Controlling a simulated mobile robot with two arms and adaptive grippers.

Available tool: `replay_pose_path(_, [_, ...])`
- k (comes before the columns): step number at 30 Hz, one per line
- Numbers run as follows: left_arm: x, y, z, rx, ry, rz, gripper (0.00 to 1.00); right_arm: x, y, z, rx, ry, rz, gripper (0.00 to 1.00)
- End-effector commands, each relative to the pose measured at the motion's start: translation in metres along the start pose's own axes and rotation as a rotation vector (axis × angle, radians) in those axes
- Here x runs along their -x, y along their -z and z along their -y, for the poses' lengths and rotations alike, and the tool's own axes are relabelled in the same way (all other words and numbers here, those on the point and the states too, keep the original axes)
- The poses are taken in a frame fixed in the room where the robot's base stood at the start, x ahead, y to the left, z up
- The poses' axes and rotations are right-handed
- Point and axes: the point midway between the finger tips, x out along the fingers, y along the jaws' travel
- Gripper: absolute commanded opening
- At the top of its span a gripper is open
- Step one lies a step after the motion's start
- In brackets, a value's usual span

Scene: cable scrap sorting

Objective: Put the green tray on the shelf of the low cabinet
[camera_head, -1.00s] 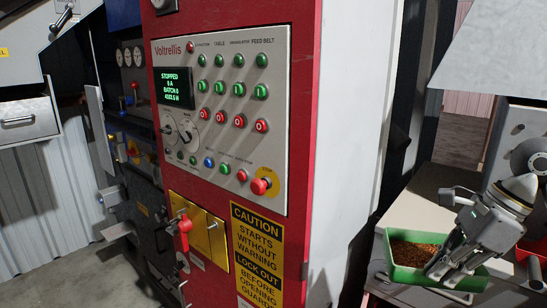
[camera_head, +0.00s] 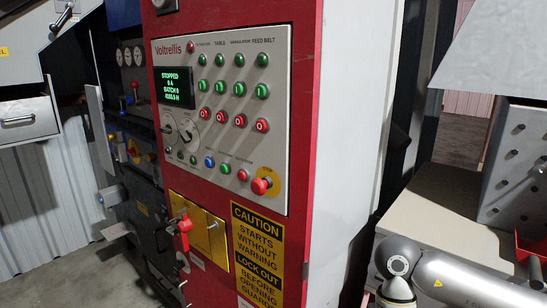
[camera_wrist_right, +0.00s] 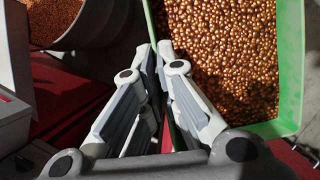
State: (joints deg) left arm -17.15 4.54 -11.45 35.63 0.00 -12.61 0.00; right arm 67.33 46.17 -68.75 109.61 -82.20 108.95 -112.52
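The green tray (camera_wrist_right: 291,70) fills the right of the right wrist view and holds many copper-coloured granules. My right gripper (camera_wrist_right: 160,48) is closed over the tray's near side wall, one finger on each side of it. In the head view neither the tray nor the right gripper shows; only part of my right arm crosses the bottom right. My left gripper is in neither view. I cannot make out the low cabinet or its shelf in these views.
A red machine with a control panel (camera_head: 222,115) stands in the middle of the head view. Right of it is a pale bench top (camera_head: 440,215), bare where visible, with a perforated grey panel (camera_head: 515,170) behind. A grey round container (camera_wrist_right: 110,25) of granules shows in the wrist view.

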Motion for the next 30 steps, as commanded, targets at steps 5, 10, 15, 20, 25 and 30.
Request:
replay_pose_path(5, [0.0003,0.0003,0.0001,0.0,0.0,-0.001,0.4,-0.003,-0.0023,0.0025,0.054,-0.02,-0.006,0.0])
replay_pose_path(10, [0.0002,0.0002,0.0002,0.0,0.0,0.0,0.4,-0.0029,-0.002,0.0022,0.052,-0.021,-0.007,0.0])
replay_pose_path(15, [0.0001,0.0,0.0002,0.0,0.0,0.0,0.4,-0.0042,-0.0023,0.0021,0.049,-0.017,-0.003,0.0])
replay_pose_path(20, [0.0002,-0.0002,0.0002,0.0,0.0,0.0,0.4,-0.0052,-0.0026,0.0026,0.049,-0.016,0.0,0.0])
replay_pose_path(25, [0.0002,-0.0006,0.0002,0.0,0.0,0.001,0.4,-0.0051,-0.0024,0.0024,0.048,-0.015,-0.001,0.0])
replay_pose_path(30, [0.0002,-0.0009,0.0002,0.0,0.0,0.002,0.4,-0.0042,-0.0023,0.0022,0.047,-0.016,-0.002,0.0])
